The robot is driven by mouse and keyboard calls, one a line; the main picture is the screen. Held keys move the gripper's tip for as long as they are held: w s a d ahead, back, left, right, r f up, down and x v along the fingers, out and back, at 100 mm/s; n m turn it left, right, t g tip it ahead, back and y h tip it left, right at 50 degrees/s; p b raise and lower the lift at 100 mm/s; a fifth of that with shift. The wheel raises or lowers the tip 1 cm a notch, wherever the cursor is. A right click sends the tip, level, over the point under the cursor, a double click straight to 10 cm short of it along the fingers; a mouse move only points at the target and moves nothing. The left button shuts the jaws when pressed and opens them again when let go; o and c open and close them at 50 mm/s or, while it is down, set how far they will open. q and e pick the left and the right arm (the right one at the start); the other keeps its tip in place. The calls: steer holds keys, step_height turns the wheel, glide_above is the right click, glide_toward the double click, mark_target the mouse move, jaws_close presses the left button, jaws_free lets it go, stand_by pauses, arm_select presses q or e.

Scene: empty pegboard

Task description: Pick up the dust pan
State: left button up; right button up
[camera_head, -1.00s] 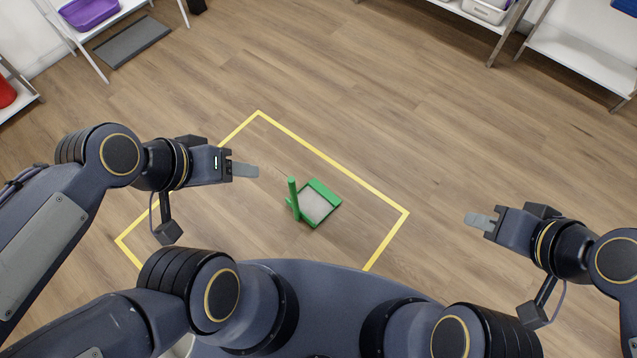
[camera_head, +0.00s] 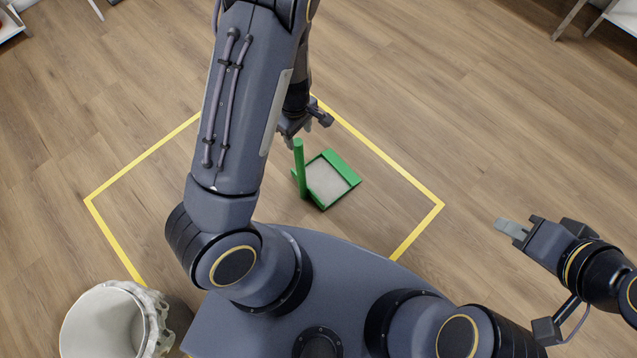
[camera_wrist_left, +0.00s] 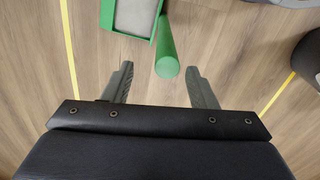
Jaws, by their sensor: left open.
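The green dust pan (camera_head: 329,183) with a grey inner surface lies on the wooden floor inside a yellow taped outline, its green handle (camera_head: 299,160) standing up at its left side. In the left wrist view the pan (camera_wrist_left: 130,18) is at the top and the handle (camera_wrist_left: 167,55) points toward the camera, its end near the gap between my fingers. My left gripper (camera_head: 297,138) is open and just beyond the handle in the head view, partly hidden by my arm. It also shows in the left wrist view (camera_wrist_left: 160,88), apart from the handle. My right gripper (camera_head: 512,229) is empty at the right; its fingers look together.
A white bin with a crumpled liner (camera_head: 112,325) stands at the lower left. Yellow tape (camera_head: 140,165) marks the floor around the pan. Shelf legs show at the top edges. The floor around the pan is otherwise clear.

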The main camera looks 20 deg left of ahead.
mark_target(298, 140)
arm_select(q)
step_height(298, 140, down, 3)
steer(key=shift+a+f+b, duration=0.15)
steer(key=shift+f+b, duration=0.05)
steer(key=shift+b, duration=0.45)
steer(key=f+b, duration=0.2)
steer(key=f, duration=0.1)
steer(key=f+b, duration=0.1)
steer(key=f, duration=0.1)
steer(key=shift+s+f, duration=0.15)
steer(key=shift+s, duration=0.25)
jaws_close()
